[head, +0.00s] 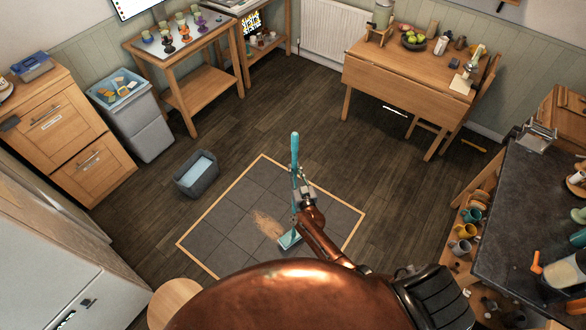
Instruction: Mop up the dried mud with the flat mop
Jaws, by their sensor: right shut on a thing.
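The flat mop (295,158) has a teal handle and a flat teal head (289,239). It stands close to upright over the grey tiled patch. My right gripper (297,194) is shut on the mop's handle, partway down. The dried mud (267,225) is a light brown smear on the tiles, just up and left of the mop head. The head is at the mud's lower right edge; I cannot tell whether it presses on the floor. My left gripper does not show.
The tiled patch (225,222) has a wooden border. A grey bucket (197,175) with pale blue content stands at its upper left. A drop-leaf table (390,77) is at the back right, a dark counter (520,225) at the right. Dark wood floor between is clear.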

